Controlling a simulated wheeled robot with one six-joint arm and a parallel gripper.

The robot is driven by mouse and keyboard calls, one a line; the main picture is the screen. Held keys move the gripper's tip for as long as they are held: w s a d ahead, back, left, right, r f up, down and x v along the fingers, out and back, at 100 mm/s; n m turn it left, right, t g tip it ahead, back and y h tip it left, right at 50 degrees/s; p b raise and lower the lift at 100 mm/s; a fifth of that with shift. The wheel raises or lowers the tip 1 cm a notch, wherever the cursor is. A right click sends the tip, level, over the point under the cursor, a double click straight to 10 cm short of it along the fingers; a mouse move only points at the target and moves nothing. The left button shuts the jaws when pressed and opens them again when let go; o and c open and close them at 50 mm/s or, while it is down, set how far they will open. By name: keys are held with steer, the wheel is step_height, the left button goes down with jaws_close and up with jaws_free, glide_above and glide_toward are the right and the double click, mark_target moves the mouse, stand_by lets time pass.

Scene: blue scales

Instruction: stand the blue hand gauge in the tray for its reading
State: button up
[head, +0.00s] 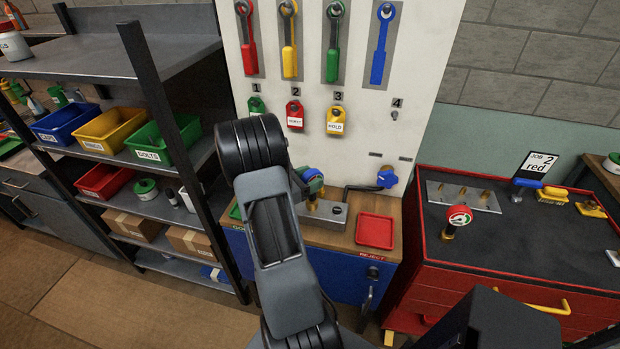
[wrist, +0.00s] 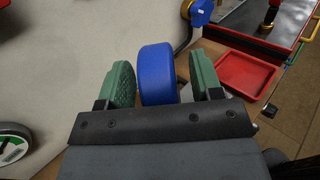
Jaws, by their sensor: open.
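The blue hand gauge (wrist: 157,75) shows as a round blue body between my gripper's green fingers in the wrist view. My gripper (wrist: 160,82) is open, with one finger on each side of the gauge. A gap shows at the right finger; contact at the left finger is unclear. In the head view the blue gauge (head: 310,173) sits above a brass fitting on a grey metal block, partly hidden by my gripper (head: 305,182). Its dial face is hidden. A red tray (head: 375,231) marked REJECT lies right of the block; it also shows in the wrist view (wrist: 248,75).
A green tray (head: 235,212) is mostly hidden behind my arm at left. A blue knob (head: 387,178) on a bent pipe stands behind the red tray. A red gauge (head: 458,217) stands on the red cabinet at right. The shelf rack's black post (head: 165,110) is at left.

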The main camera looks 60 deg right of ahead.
jaws_close()
stand_by(0.5)
steer(key=shift+r, duration=0.2)
steer(key=shift+r+p, duration=1.9)
steer(key=shift+r, duration=0.4)
